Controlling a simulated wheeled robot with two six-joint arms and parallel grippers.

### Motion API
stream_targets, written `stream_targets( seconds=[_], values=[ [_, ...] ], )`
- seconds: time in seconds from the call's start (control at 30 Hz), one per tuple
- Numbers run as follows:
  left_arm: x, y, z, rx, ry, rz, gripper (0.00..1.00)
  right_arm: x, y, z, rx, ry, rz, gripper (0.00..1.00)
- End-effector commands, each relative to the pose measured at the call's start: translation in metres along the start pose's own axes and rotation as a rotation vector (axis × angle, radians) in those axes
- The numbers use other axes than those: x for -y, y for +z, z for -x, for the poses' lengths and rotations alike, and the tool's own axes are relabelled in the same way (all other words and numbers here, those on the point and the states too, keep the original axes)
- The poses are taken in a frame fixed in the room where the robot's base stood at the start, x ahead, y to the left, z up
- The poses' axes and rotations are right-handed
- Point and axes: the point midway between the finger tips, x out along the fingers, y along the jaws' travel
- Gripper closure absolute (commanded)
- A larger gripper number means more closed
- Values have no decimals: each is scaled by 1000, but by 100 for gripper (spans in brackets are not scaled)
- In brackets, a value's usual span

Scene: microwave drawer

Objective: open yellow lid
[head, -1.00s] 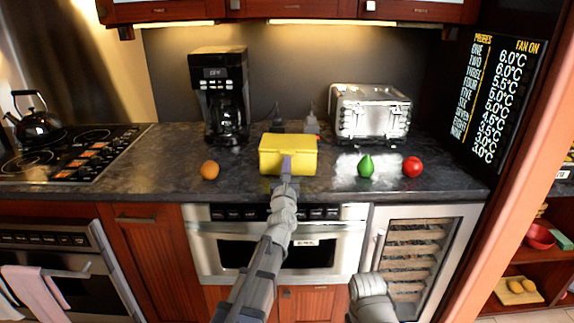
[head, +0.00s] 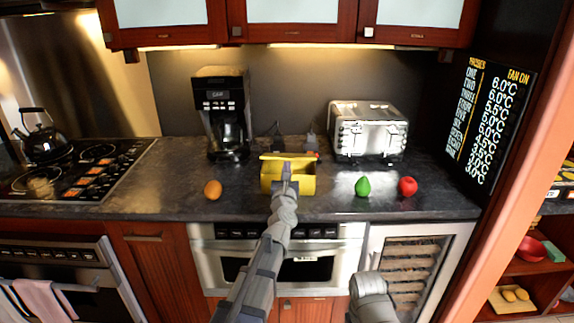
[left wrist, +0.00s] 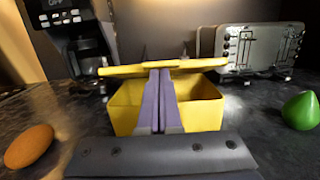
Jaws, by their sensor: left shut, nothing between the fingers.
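The yellow box (head: 301,184) stands on the dark counter, and its yellow lid (head: 304,156) is raised, with a gap between lid and box. In the left wrist view, the lid (left wrist: 200,64) shows nearly edge-on above the box (left wrist: 204,108), whose inside is partly visible. My left gripper (head: 287,166) is shut and empty, in front of the box with its fingertips up at the lid's front edge. In the left wrist view, the fingers (left wrist: 160,75) reach the lid's underside and seem to touch it. My right gripper is not visible; only part of my right arm shows.
A brown egg-shaped item (head: 213,190) lies left of the box. A green pear-like fruit (head: 362,187) and a red fruit (head: 407,187) lie to its right. A coffee maker (head: 224,115) and a silver toaster (head: 368,131) stand behind. The stove (head: 80,170) is at left.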

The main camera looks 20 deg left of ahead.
Motion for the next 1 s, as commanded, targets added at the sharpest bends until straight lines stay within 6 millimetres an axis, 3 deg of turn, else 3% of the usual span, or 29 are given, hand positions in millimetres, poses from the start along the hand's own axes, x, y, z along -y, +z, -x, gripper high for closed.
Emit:
stream_targets(
  seconds=[0.03, 0.27, 0.6, 1.0],
  values=[
    [1, 16, -4, -17, -3, 1, 100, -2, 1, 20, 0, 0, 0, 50],
    [2, 36, -18, -29, -6, 0, 100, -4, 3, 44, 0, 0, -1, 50],
    [2, 75, -57, -28, -5, 0, 100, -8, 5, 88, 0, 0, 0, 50],
    [5, 93, -95, -27, -7, -1, 100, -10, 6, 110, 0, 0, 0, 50]
  ],
)
